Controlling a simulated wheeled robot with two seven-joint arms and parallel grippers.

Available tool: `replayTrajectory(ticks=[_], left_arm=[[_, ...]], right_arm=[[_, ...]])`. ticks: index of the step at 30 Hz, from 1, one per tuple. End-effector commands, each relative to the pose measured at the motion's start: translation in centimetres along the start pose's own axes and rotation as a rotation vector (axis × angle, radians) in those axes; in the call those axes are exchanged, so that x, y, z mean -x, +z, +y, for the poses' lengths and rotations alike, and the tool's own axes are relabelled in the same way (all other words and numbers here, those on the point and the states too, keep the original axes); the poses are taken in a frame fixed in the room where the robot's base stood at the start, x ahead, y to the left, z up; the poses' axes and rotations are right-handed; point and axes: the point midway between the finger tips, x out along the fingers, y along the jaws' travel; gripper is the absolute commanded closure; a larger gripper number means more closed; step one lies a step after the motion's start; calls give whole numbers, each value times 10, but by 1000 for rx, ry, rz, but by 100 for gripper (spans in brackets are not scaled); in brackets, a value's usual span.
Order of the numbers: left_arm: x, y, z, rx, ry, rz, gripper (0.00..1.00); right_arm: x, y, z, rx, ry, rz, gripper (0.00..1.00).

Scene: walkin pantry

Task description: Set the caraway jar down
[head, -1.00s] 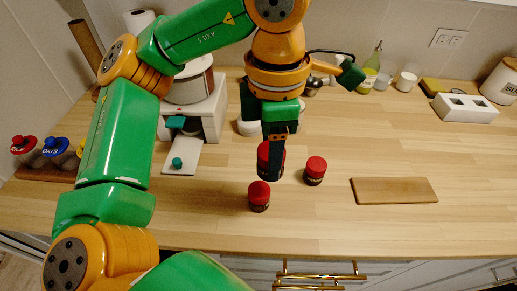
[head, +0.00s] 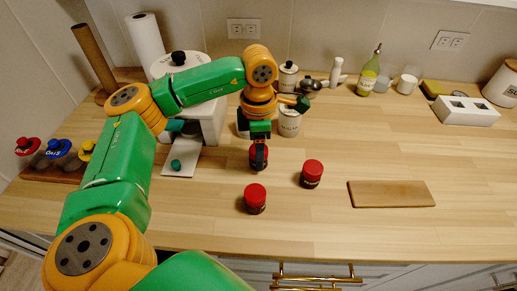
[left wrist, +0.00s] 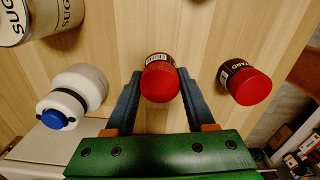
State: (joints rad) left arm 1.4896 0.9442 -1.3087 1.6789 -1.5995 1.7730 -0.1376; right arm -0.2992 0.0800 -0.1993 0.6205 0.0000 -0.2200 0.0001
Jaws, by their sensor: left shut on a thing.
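My left gripper (head: 259,160) points down at the middle of the counter. It is shut on a red-lidded jar, taken as the caraway jar (head: 257,153), whose label I cannot read. In the left wrist view the fingers of the gripper (left wrist: 158,82) stand either side of this jar (left wrist: 160,80), which looks upright. Its base is hidden in the head view, so I cannot tell whether it touches the counter. My right gripper is not in view.
Two similar red-lidded jars stand close by, one to the right (head: 312,173) and one in front (head: 255,198). A canister (head: 289,122) stands behind. A white machine (head: 208,112) is at left. A wooden board (head: 391,194) lies at right, with bare counter around it.

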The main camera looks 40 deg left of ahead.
Motion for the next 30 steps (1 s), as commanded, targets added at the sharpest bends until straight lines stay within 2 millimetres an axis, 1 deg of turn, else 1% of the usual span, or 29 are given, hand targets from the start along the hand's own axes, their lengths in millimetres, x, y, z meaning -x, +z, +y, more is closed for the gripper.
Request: replayTrajectory(ticks=[1,2,3,5,13,15,17,20,23,24,25,28,30], left_arm=[[-4,0,0,0,0,0,98],[-3,0,0,0,0,0,43],[-2,0,0,0,0,0,32],[-2,0,0,0,0,0,16],[-1,0,0,0,0,0,15],[5,0,0,0,0,0,15],[9,1,0,0,1,-3,15],[32,2,0,-1,3,-6,15],[60,2,0,-1,3,-6,15],[75,2,0,0,3,-6,15],[84,1,0,0,4,-4,15],[108,1,0,0,3,-2,15],[117,1,0,-1,2,-1,15]], right_arm=[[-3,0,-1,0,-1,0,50],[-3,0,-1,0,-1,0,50],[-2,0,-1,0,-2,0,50],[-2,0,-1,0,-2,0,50],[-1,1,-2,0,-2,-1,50],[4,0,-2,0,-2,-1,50],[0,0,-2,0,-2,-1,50],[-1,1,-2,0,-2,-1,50],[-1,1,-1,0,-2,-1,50],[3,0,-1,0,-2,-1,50],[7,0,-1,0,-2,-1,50],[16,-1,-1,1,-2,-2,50],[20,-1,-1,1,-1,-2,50]])
